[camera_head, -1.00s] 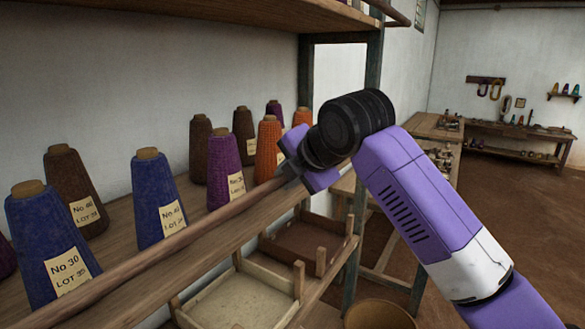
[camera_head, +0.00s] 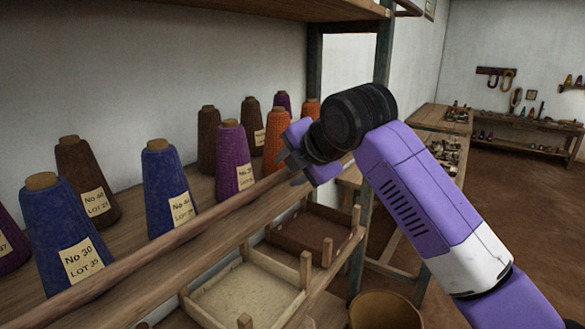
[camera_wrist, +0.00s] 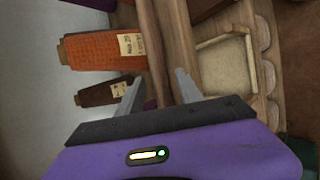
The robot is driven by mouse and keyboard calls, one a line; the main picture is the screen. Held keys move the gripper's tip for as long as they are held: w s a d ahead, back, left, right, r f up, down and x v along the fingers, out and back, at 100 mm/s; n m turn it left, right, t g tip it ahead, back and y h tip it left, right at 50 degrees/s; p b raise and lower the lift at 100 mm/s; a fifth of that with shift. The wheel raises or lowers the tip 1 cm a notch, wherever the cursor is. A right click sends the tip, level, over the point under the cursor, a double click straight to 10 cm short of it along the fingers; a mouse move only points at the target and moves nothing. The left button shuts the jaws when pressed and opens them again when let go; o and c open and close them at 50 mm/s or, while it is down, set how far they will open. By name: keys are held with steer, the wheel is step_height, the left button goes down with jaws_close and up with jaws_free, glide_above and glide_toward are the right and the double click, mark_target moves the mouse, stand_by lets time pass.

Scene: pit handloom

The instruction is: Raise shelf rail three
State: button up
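A long round wooden rail (camera_head: 180,238) runs along the front edge of the cone shelf (camera_head: 140,222), from lower left towards my gripper. My gripper (camera_head: 287,167) is at the rail's far visible part, beside an orange cone. In the wrist view my gripper (camera_wrist: 156,80) has its two fingers apart, with the wooden rail (camera_wrist: 155,50) running between their lines of reach. Whether the fingers touch it or reach around it I cannot tell. The rail's far end is hidden behind my gripper. Which numbered rail this is does not show.
Labelled yarn cones, including a blue one (camera_head: 62,240), a purple one (camera_head: 234,162) and an orange one (camera_head: 277,140), stand close behind the rail. Wooden trays (camera_head: 245,290) sit below. A shelf post (camera_head: 380,75) stands behind my arm. A basket (camera_head: 385,310) is lower right.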

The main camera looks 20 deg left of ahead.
steer(key=b+v, duration=0.2)
steer(key=v, duration=0.5)
steer(key=shift+s+d+r, duration=0.2)
steer(key=shift+s+d, duration=0.05)
steer(key=shift+d, duration=0.05)
